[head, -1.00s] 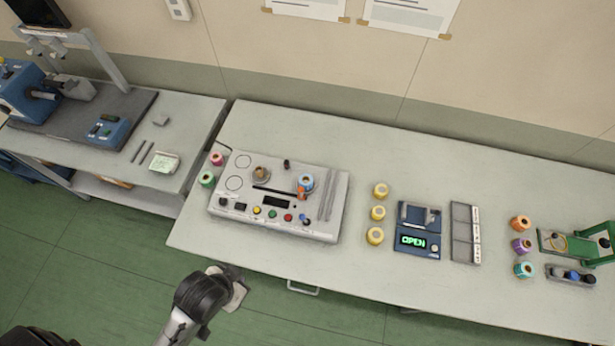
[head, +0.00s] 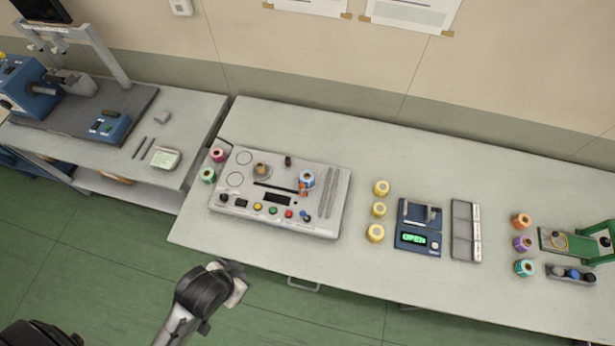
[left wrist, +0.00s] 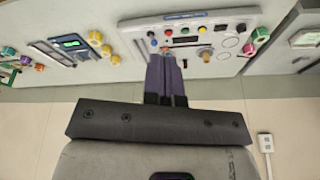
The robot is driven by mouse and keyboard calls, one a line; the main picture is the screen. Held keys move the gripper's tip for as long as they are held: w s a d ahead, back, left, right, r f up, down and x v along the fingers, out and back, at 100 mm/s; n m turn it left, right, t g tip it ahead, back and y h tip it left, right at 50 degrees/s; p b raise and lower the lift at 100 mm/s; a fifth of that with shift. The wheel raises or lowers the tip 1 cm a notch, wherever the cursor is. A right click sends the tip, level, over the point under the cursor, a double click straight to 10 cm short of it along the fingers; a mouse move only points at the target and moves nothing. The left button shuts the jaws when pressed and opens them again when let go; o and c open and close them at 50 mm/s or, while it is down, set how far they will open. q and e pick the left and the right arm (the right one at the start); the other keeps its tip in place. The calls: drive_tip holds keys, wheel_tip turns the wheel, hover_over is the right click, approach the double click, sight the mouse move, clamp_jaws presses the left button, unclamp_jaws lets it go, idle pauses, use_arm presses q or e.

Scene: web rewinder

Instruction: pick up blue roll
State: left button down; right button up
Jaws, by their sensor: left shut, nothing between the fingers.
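The blue roll (head: 307,178) has a pale tan core. It stands toward the right of the grey control panel (head: 225,218), with a small orange-red piece against its near side. My left gripper (head: 240,283) is in front of the table's near edge, well apart from the roll. My right gripper is not in view.
A tan-topped spool (head: 261,170) stands left of the blue roll on the panel, with a dark peg (head: 287,161) between. Pink (head: 218,155) and green (head: 208,175) rolls stand left. Several yellow rolls (head: 379,210) and a blue scale reading OPEN (head: 418,228) are right. The table's back is clear.

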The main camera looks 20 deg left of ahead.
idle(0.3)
use_arm(q)
drive_tip(key=c, duration=1.3)
unclamp_jaws()
drive_tip(key=o, duration=1.1)
